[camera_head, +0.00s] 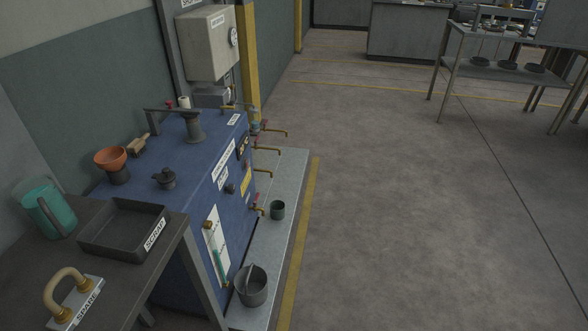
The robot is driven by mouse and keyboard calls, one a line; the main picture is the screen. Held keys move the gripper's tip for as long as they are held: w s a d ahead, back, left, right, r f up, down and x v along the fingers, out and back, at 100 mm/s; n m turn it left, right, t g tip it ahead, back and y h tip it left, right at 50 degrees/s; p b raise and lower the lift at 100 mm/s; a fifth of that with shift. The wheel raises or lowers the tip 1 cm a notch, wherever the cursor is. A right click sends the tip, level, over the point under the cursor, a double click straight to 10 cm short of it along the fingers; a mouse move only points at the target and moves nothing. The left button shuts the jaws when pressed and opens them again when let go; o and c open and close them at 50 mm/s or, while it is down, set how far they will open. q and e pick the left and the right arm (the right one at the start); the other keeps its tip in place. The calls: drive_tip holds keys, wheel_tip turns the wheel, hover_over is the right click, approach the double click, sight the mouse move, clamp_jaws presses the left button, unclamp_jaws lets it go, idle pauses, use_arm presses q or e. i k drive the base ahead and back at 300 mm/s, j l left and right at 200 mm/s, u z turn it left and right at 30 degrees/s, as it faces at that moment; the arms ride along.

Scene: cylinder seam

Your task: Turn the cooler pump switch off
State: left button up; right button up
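A blue machine cabinet (178,207) stands against the wall at the left. Its front side carries white labels too small to read surely. A small black knob (230,188) sits on that front beside a label, and a dark panel with yellow marks (242,147) sits further along. I cannot tell which of these is the cooler pump switch, or its position. Neither of my grippers is in view.
A bench (40,262) with a scrap tray (125,230) stands at near left. The floor right of the yellow line is clear.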

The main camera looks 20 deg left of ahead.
sight(230, 189)
drive_tip(key=i+l, duration=0.1)
drive_tip(key=i, duration=0.65)
drive_tip(key=i+u, duration=0.1)
drive_tip(key=i, duration=0.65)
drive_tip(key=i+l+u, duration=0.1)
drive_tip(key=i+u, duration=0.2)
drive_tip(key=u, duration=0.15)
drive_tip(key=i+l+u, duration=0.2)
drive_tip(key=u, duration=0.25)
drive_tip(key=i+l+u, duration=0.3)
drive_tip(key=u, duration=0.2)
drive_tip(key=i+l+u, duration=0.2)
drive_tip(key=l+u, duration=0.25)
